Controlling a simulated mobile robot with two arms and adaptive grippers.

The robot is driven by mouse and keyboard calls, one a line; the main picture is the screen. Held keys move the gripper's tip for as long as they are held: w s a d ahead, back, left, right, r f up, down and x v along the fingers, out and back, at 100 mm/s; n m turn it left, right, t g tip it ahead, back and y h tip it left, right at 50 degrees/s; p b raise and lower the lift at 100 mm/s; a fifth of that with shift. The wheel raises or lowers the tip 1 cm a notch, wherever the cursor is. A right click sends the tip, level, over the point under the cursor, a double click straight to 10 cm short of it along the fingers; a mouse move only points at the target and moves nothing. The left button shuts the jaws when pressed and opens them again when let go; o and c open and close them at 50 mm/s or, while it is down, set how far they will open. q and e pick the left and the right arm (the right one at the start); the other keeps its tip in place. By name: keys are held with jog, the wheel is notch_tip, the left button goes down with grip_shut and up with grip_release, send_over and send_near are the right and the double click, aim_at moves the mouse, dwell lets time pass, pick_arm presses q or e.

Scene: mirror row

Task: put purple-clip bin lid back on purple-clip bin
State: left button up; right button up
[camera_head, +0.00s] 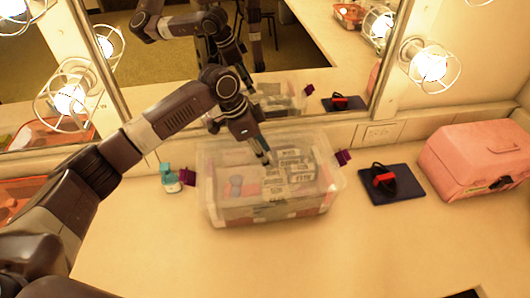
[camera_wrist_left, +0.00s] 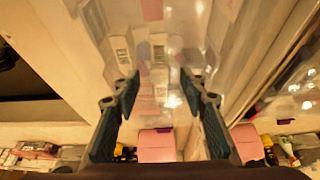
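The clear purple-clip bin (camera_head: 265,209) stands on the counter against the mirror, with labelled boxes showing inside. A purple clip (camera_head: 186,177) sticks out on its left side and another purple clip (camera_head: 343,157) on its right. A clear, shiny sheet that looks like the lid (camera_head: 222,155) seems to lie over the bin's top; I cannot tell whether it is seated. My left gripper (camera_head: 266,160) points down over the bin's middle. In the left wrist view its fingers (camera_wrist_left: 160,86) are apart, with labelled boxes seen between them and glare around them. My right gripper is not in view.
A small teal bottle (camera_head: 170,179) stands just left of the bin. A dark blue book (camera_head: 389,187) with a black-and-red item (camera_head: 384,179) lies to the right, beside a pink case (camera_head: 478,159). The mirror (camera_head: 300,45) is close behind.

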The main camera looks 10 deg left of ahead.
pick_arm(q)
jog(key=d+p+v, duration=0.1)
jog(key=p+v, duration=0.6)
jog(key=v, duration=1)
jog(key=shift+w+d+r+p, duration=0.3)
jog(key=shift+r+p, duration=0.1)
jog(key=shift+r, duration=0.2)
dwell(0.7)
